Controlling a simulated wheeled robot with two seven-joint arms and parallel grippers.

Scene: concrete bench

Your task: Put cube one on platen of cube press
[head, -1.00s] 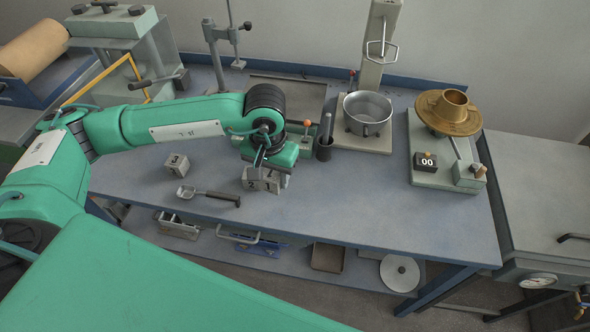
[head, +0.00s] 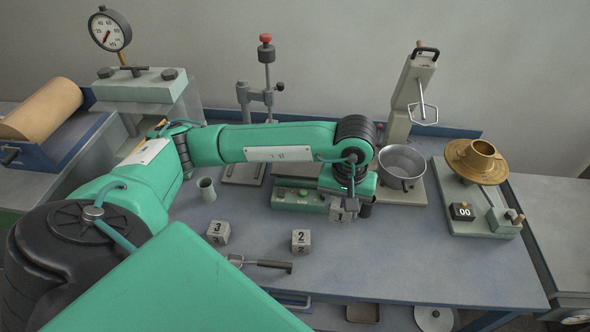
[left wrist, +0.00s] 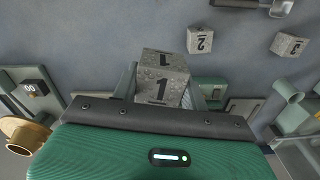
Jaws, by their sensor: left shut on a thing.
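Cube one (head: 341,212) is a grey concrete cube marked 1, held by my left gripper (head: 346,204) over the bench's middle right. In the left wrist view cube one (left wrist: 163,82) sits between the two fingers, its numbered faces showing. The cube press (head: 140,86), with a pale green top block and a round dial gauge (head: 109,31), stands at the back left. My left arm covers much of its lower part, and I cannot make out its platen. My right gripper is not in view.
Cube three (head: 217,233) and cube two (head: 301,241) stand on the bench, with a scoop (head: 262,264) near them. A grey cup (head: 206,189) stands at left. A metal pot (head: 402,165) and brass-topped device (head: 476,160) stand at right. The front right bench is clear.

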